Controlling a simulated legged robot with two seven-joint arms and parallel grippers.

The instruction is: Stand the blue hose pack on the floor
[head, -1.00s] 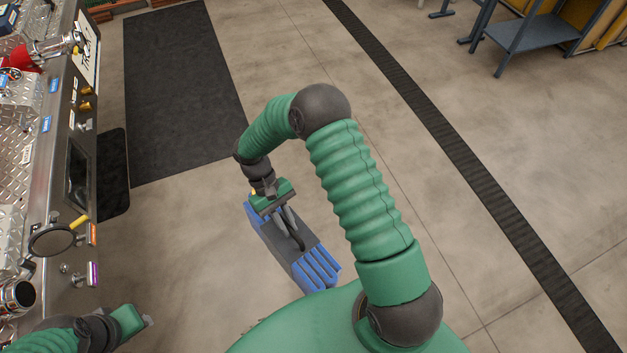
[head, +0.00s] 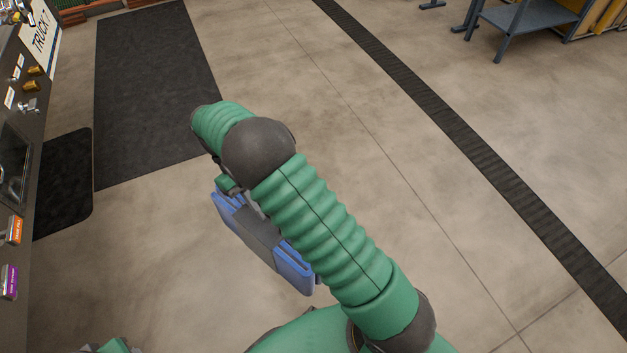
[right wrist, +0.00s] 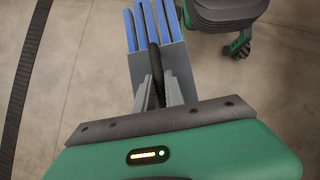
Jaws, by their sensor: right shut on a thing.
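The blue hose pack (head: 295,272) has blue ends and a dark grey middle. In the head view it hangs below my right arm, partly hidden by it. My right gripper (right wrist: 157,98) is shut on the pack's black handle, with a finger on each side of it in the right wrist view. The pack's blue ridged end (right wrist: 148,22) shows there beyond the fingers. I cannot tell for sure whether the pack touches the floor (head: 150,270). Of my left arm, only a small green part shows at the bottom left of the head view; its fingers are not visible.
A truck panel (head: 22,130) with fittings runs along the left edge. A large black mat (head: 150,90) and a smaller one (head: 65,180) lie on the floor. A dark drain strip (head: 450,130) crosses the right side. A blue-grey bench (head: 530,18) stands back right. Floor around the pack is clear.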

